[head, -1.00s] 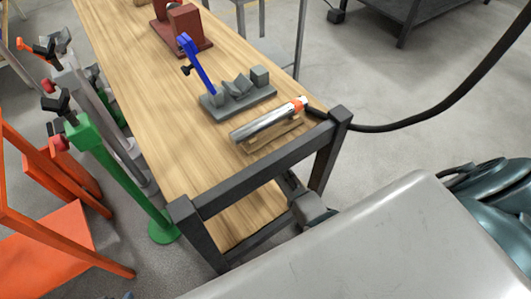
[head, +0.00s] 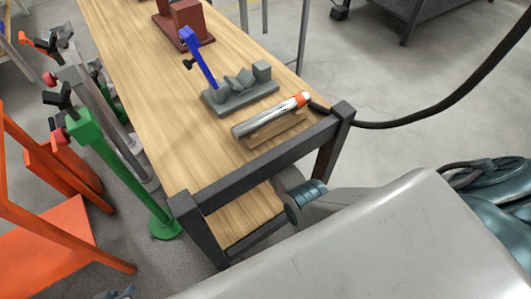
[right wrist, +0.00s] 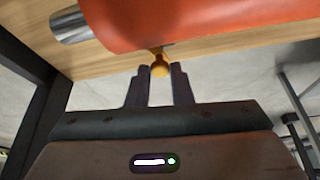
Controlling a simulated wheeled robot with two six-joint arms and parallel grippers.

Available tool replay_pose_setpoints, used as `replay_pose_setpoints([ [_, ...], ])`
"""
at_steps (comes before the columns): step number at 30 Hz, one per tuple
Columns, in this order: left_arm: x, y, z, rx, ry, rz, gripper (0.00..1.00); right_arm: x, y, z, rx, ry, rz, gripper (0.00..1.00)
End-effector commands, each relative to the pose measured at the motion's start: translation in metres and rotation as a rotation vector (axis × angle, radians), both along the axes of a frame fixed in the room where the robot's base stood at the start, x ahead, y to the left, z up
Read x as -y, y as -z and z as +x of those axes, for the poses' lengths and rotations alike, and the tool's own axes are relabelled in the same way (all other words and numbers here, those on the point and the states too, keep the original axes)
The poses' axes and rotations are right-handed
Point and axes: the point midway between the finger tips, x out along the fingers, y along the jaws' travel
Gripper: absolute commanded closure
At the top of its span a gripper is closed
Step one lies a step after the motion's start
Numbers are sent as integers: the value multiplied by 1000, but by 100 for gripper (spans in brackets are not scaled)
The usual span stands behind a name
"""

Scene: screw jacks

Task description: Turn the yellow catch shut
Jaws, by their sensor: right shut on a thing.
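In the right wrist view, the small yellow catch (right wrist: 160,66) sticks down below a large orange cylinder (right wrist: 190,22) with a shiny metal end at the left. My right gripper (right wrist: 162,73) has its two dark fingertips at either side of the catch and is shut on it. The catch does not show in the head view, and I cannot tell how far it is turned. A bit of my left gripper (head: 116,294) shows at the bottom left edge of the head view. Its fingers are too cut off to read.
A silver tool with an orange end (head: 272,115) lies on a wooden block on the bench (head: 160,110). A grey fixture with a blue lever (head: 240,97) stands behind it. The bench's dark frame (head: 265,160) is close.

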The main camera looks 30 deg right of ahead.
Motion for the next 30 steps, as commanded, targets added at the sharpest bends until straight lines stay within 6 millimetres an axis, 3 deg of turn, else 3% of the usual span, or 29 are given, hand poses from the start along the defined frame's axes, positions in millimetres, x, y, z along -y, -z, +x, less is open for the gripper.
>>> replay_pose_setpoints([
  [12,6,7,5,72,-6,-39,72,1,0,3,2,210,-1,100],
  [30,7,7,6,84,-7,-45,72,1,0,3,2,246,0,100],
])
